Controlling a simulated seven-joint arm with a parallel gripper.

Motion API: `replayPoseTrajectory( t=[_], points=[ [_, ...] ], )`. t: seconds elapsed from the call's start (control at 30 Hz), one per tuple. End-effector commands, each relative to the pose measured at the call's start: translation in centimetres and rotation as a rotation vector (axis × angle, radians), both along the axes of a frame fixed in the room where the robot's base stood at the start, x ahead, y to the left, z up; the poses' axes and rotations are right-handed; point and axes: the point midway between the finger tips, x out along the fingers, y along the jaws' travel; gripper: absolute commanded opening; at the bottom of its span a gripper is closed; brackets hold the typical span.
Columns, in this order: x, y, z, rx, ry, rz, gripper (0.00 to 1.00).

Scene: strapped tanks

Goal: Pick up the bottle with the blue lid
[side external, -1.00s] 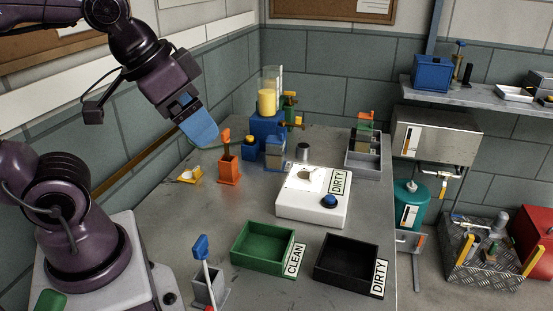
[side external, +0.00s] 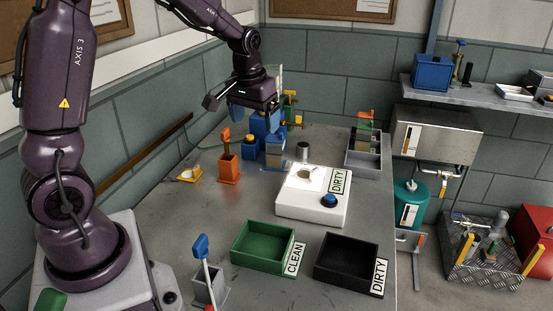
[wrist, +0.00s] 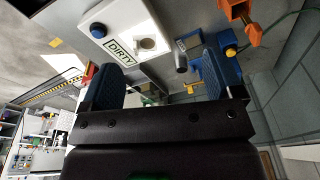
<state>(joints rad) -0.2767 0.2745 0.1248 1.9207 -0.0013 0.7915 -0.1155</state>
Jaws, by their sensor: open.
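I cannot clearly pick out a bottle with a blue lid. A small grey cylinder (side external: 303,151) stands behind the white DIRTY device; it also shows in the wrist view (wrist: 181,63).
An orange holder (side external: 229,170) stands close by at the left. The white device (side external: 313,206) with a blue button is at the middle. Green (side external: 262,259) and black (side external: 346,281) trays lie in front. A grey rack (side external: 363,166) stands at the back right.

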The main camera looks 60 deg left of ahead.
Motion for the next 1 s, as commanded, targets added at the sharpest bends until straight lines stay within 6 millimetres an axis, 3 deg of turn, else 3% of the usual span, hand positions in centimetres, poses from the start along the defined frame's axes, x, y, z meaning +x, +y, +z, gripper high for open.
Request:
replayPoseTrajectory(
  t=[0.03, 0.2, 0.33, 0.5, 0.83, 1.0],
  points=[
    [1.4, 2.1, -1.9, 0.009, 0.013, 0.051, 0.86],
    [5.2, 8.4, -6.8, 0.058, -0.001, 0.197, 0.86],
    [8.0, 12.0, -8.8, 0.106, -0.058, 0.279, 0.86],
    [11.1, 13.7, -6.6, 0.144, -0.189, 0.345, 0.86],
    [12.3, 15.2, -11.8, 0.138, -0.188, 0.362, 0.86],
    [12.8, 15.7, -13.5, 0.139, -0.189, 0.361, 0.86]
  ],
)
